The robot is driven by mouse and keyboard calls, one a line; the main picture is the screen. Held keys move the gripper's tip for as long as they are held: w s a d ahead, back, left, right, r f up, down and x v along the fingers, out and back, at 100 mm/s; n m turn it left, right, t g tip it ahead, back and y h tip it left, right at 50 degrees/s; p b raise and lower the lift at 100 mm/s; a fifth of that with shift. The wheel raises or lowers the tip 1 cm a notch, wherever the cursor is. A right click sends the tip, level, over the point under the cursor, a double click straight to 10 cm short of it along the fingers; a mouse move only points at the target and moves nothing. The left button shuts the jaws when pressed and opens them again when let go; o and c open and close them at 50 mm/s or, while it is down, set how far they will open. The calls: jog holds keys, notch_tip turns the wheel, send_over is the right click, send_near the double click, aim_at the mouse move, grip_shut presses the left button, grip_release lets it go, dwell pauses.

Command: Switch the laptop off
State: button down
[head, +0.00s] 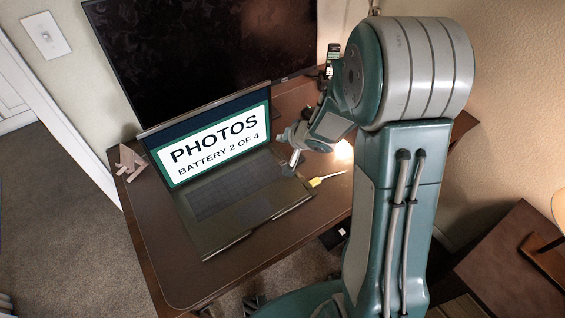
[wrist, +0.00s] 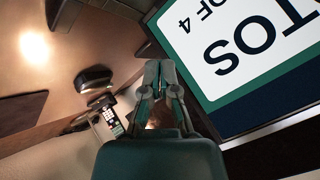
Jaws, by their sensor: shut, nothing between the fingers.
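The laptop (head: 240,203) stands open on the desk, its lit screen (head: 213,142) reading "PHOTOS" and "BATTERY 2 OF 4". Part of the screen (wrist: 250,50) also shows, turned over, at the upper right of the wrist view. My gripper (head: 284,136) is beside the right edge of the screen in the head view. In the wrist view my gripper (wrist: 159,66) has its fingers together with nothing between them. Its tips appear apart from the laptop, but the exact gap is hard to tell. No power button can be made out.
A large dark monitor (head: 205,50) stands behind the laptop. A yellow-tipped item (head: 322,180) lies on the desk (head: 180,275) right of the laptop. A small wooden piece (head: 130,160) is at the left. A phone-like handset (wrist: 112,120) shows in the wrist view.

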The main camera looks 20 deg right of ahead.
aim_at(282, 163)
jog(key=shift+f, duration=4.3)
jog(key=shift+d+f, duration=0.1)
jog(key=shift+f, duration=0.2)
jog(key=shift+s+f, duration=0.1)
jog(key=shift+f, duration=0.35)
jog(key=shift+s+f, duration=0.25)
jog(key=shift+f, duration=0.05)
jog(key=shift+w+r, duration=0.2)
jog(key=shift+r, duration=0.7)
